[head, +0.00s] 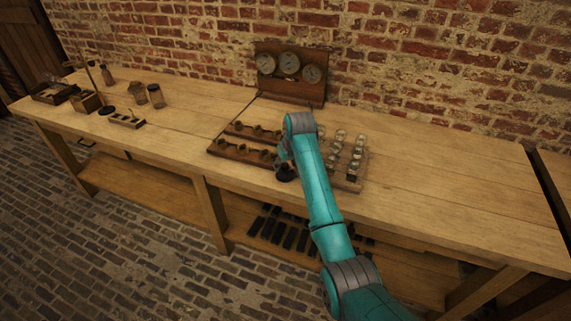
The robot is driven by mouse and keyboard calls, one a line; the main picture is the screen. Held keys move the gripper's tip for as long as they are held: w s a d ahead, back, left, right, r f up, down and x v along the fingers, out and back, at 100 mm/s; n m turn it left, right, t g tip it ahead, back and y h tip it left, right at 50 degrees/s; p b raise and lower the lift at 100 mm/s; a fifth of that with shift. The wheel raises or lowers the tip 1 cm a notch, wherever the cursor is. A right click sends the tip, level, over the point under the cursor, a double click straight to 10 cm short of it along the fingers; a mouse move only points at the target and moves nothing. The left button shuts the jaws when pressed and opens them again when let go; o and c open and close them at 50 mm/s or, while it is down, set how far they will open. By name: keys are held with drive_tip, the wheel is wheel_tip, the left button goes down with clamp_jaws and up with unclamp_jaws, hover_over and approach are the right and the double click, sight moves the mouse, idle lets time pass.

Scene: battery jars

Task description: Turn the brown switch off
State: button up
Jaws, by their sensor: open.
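A dark wooden switch board (222,149) lies on the bench in two rows, with several small brassy switches on it. The brown switch cannot be told apart from the others at this size, nor whether it is on or off. My gripper (286,174), small and dark, is open and points down near the right end of the front row, by the bench's front edge. I cannot tell whether it touches the board. My arm hides the area just right of the rows.
Right of my arm, several glass jars (340,135) stand in a wooden rack. A panel with three gauges (290,66) stands behind. Small jars (156,96) and boxes (55,93) are at the left. The bench's right part (450,180) is clear. Dark slabs (290,235) lie on the lower shelf.

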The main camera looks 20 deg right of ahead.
drive_tip(key=shift+f, duration=0.2)
drive_tip(key=shift+c, duration=0.2)
clamp_jaws()
drive_tip(key=n, duration=0.2)
drive_tip(key=n+y, duration=0.1)
drive_tip(key=n, duration=0.1)
drive_tip(key=shift+w+d+n+g+y, duration=0.1)
drive_tip(key=shift+d+n+g+y, duration=0.05)
drive_tip(key=shift+n+g+y, duration=0.75)
drive_tip(key=shift+n, duration=1.4)
